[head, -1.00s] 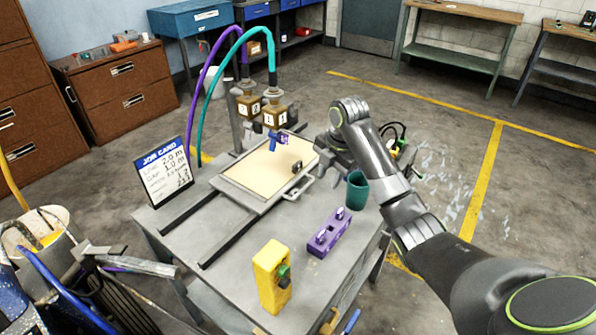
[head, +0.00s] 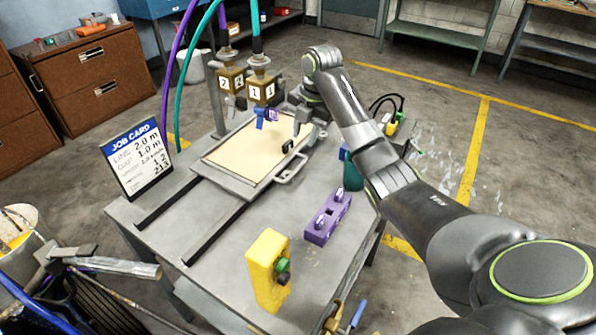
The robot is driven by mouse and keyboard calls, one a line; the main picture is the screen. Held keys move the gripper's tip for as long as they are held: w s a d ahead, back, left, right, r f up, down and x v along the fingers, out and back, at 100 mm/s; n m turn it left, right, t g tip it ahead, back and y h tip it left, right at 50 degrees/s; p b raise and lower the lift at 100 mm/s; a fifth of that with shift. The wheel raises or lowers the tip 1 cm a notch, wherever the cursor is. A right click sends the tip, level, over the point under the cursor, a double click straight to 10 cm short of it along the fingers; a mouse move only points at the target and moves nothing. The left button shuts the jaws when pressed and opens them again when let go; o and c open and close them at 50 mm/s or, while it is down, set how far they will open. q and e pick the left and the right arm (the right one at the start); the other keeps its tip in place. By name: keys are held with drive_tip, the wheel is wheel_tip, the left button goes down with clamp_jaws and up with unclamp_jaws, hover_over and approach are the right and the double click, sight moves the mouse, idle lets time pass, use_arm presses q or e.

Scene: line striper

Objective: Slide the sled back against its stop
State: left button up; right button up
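The sled (head: 239,186) is a grey tray with a beige sheet (head: 238,152) on it. It sits on two dark rails (head: 213,233), whose bare ends run out toward the front left of the table. A pale loop handle (head: 293,171) sticks out at the sled's near right corner. My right gripper (head: 309,130) hangs over the sled's right edge, behind the handle; its fingers look apart, with nothing seen between them. I cannot make out the stop or any gap to it. My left gripper is not in view.
Two brown numbered blocks (head: 262,89) with nozzles and hoses stand over the sled's far side. A teal cup (head: 352,176), a purple block (head: 328,217) and a yellow control box (head: 268,268) stand on the table (head: 225,262). A job card (head: 138,160) stands at left.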

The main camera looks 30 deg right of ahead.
sight(297, 169)
drive_tip(key=f, duration=0.3)
drive_tip(key=w+f, duration=0.1)
drive_tip(key=f, duration=0.3)
drive_tip(key=a+f, duration=0.1)
drive_tip(key=f, duration=0.3)
drive_tip(key=shift+w+p, duration=0.3)
drive_tip(key=shift+w, duration=0.05)
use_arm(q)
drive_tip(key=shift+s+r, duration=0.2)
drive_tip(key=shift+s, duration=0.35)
use_arm(e)
drive_tip(key=shift+f, duration=0.1)
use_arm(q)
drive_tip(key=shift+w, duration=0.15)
use_arm(e)
clamp_jaws()
